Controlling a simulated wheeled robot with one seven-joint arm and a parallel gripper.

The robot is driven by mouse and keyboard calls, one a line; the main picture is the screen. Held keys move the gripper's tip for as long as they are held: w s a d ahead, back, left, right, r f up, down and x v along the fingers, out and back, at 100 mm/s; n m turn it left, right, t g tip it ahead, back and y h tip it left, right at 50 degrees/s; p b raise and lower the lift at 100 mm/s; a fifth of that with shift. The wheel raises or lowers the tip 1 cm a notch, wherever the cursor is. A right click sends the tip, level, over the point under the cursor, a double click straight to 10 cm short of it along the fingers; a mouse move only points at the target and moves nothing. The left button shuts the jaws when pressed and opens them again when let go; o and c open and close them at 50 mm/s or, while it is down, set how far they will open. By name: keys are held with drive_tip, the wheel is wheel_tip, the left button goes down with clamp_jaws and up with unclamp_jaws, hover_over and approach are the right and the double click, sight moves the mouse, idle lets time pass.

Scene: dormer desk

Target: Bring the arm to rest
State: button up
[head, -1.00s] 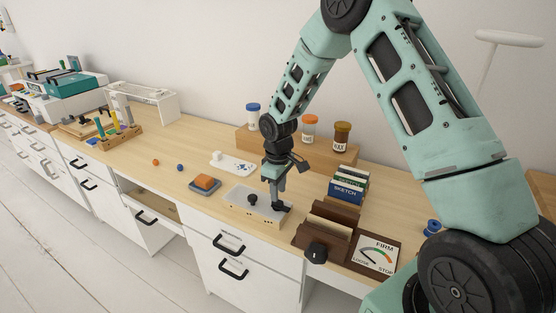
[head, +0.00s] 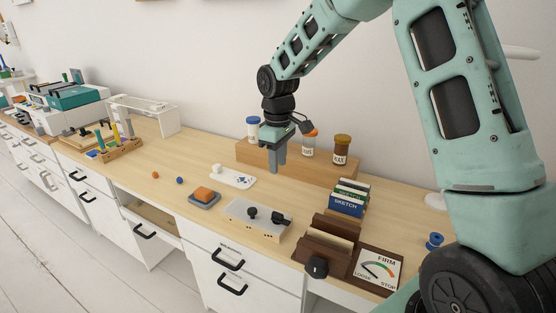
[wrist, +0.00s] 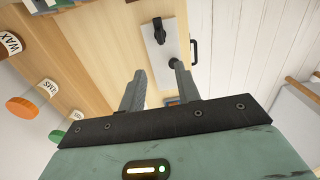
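My gripper (head: 279,168) hangs fingers-down above the desk (head: 150,185), in front of the wooden jar stand and above and behind the grey-topped box. In the wrist view my gripper (wrist: 158,75) shows two separated fingers with nothing between them. The grey-topped box (head: 250,228) stands at the desk's front edge, with a round black knob (head: 252,212) and a black lever (head: 281,218). The box top also shows in the wrist view (wrist: 165,50), beyond the fingertips and apart from them.
A wooden stand (head: 310,168) holds jars, including a brown WAX jar (head: 341,150). Card files (head: 349,198), a brown box (head: 325,245) and a FIRM/LOOSE dial (head: 377,268) are at the right.

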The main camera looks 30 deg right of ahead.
drive_tip(key=shift+a, duration=0.1)
drive_tip(key=s+a+r+n, duration=0.1)
drive_tip(key=s+a+r, duration=0.1)
drive_tip(key=s+a, duration=0.55)
drive_tip(key=s+a+r, duration=0.2)
drive_tip(key=s+a, duration=0.5)
drive_tip(key=a, duration=0.2)
drive_tip(key=s+a, duration=0.2)
drive_tip(key=s, duration=0.7)
drive_tip(key=s+a+f, duration=0.1)
drive_tip(key=s, duration=0.7)
drive_tip(key=shift+s+a+y, duration=0.3)
drive_tip(key=shift+s+a, duration=0.05)
drive_tip(key=shift+o, duration=0.4)
